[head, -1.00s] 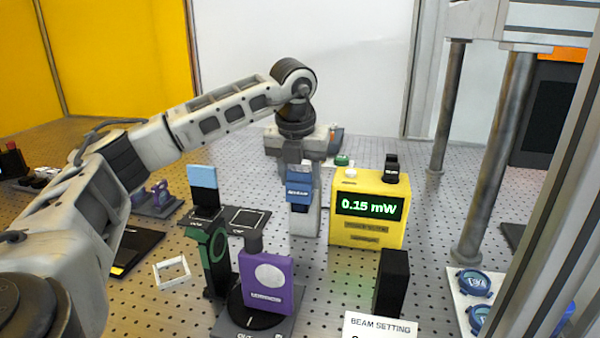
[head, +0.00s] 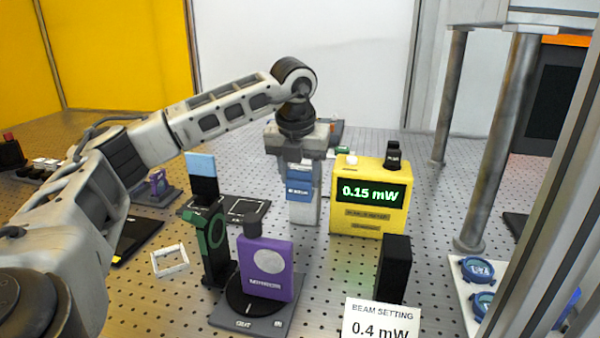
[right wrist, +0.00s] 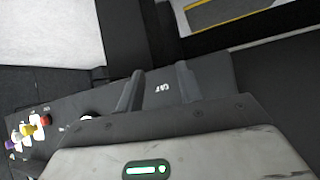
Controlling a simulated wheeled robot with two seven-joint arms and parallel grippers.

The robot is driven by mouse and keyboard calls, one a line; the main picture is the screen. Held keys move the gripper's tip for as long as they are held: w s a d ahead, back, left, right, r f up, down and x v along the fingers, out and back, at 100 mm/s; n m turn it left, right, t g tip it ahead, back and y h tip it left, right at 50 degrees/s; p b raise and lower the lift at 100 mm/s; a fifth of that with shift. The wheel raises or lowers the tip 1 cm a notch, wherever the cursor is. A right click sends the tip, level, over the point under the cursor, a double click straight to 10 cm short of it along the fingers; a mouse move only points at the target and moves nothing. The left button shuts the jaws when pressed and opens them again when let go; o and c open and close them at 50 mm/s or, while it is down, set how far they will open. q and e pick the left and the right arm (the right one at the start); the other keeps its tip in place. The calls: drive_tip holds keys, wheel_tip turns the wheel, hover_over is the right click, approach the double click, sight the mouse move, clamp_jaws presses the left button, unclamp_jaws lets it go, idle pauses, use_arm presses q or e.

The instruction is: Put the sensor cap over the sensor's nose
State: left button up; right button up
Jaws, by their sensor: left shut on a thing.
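My left gripper (head: 300,168) points down in the middle of the head view, shut on a blue piece (head: 299,188), which looks like the sensor cap. The cap is at the upper front of a pale grey upright block (head: 304,214), which looks like the sensor. The fingers and cap hide the nose, so I cannot tell whether the cap is around it or just before it. My right gripper (right wrist: 160,88) shows only in its wrist view; its two dark fingers stand apart with nothing seen between them.
A yellow meter (head: 368,222) reading 0.15 mW stands close right of the block. In front are a purple mount (head: 281,278), a green mount (head: 213,250) and a black block (head: 394,270). A dark tray (head: 262,212) lies left. A white frame (head: 170,262) lies front left.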

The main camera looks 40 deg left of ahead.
use_arm(q)
drive_tip(key=shift+f, duration=0.25)
drive_tip(key=o, duration=0.9)
drive_tip(key=shift+w+a+r+p+v, duration=0.15)
drive_tip(key=shift+w+p+v, duration=0.1)
drive_tip(key=shift+p+v, duration=0.8)
drive_tip(key=shift+w+a+p+v, duration=0.1)
drive_tip(key=shift+w+p+v, duration=0.1)
drive_tip(key=shift+p+v, duration=0.8)
drive_tip(key=shift+w+a+r+p+v, duration=0.2)
drive_tip(key=shift+p+v, duration=0.55)
drive_tip(key=shift+v, duration=0.6)
drive_tip(key=shift+f, duration=0.15)
